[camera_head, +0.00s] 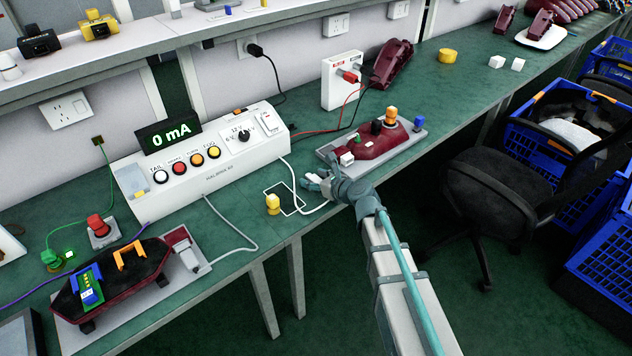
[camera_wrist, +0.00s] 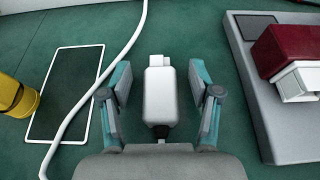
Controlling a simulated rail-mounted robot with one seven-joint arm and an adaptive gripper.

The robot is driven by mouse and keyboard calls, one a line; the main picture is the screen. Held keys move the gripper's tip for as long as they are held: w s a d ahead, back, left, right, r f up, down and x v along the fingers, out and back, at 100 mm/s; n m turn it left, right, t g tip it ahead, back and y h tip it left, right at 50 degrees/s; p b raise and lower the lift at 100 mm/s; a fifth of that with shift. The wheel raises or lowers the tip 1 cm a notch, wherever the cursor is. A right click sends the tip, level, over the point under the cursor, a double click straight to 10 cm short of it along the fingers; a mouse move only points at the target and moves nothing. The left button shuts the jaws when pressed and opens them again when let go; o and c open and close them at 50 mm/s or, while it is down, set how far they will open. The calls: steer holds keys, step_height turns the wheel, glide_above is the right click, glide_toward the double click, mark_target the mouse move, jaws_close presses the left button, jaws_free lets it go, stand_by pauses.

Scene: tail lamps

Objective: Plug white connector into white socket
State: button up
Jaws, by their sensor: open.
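The white connector (camera_wrist: 160,98) lies on the green bench top, between the two fingers of my gripper (camera_wrist: 161,72) in the wrist view. The gripper is open, with a visible gap on each side of the connector. In the head view my gripper (camera_head: 315,183) is low at the bench's front edge and largely hides the connector. A white socket (camera_wrist: 300,82) is on the dark red tail lamp (camera_wrist: 288,45), to the right of the gripper in the wrist view. In the head view the white socket (camera_head: 346,158) is on the near left end of the lamp (camera_head: 378,143).
The lamp sits on a grey plate (camera_wrist: 283,136). A white cable (camera_wrist: 92,95) crosses the bench left of the gripper, over a white-outlined dark rectangle (camera_wrist: 68,100). A yellow connector (camera_head: 273,203) stands farther left. The tester (camera_head: 200,160) reads 0 mA.

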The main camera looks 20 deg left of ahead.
mark_target(315, 178)
jaws_close()
steer(key=shift+r, duration=0.1)
stand_by(0.3)
steer(key=shift+r, duration=0.55)
steer(key=shift+s+d+r, duration=0.1)
steer(key=shift+r, duration=0.55)
steer(key=shift+s+d+r, duration=0.1)
steer(key=shift+r, duration=0.5)
steer(key=s+d+r+b, duration=0.4)
steer(key=s+d+r, duration=0.2)
steer(key=s, duration=0.3)
steer(key=shift+s+r+b, duration=0.15)
steer(key=shift+r+b, duration=0.2)
steer(key=shift+r, duration=0.5)
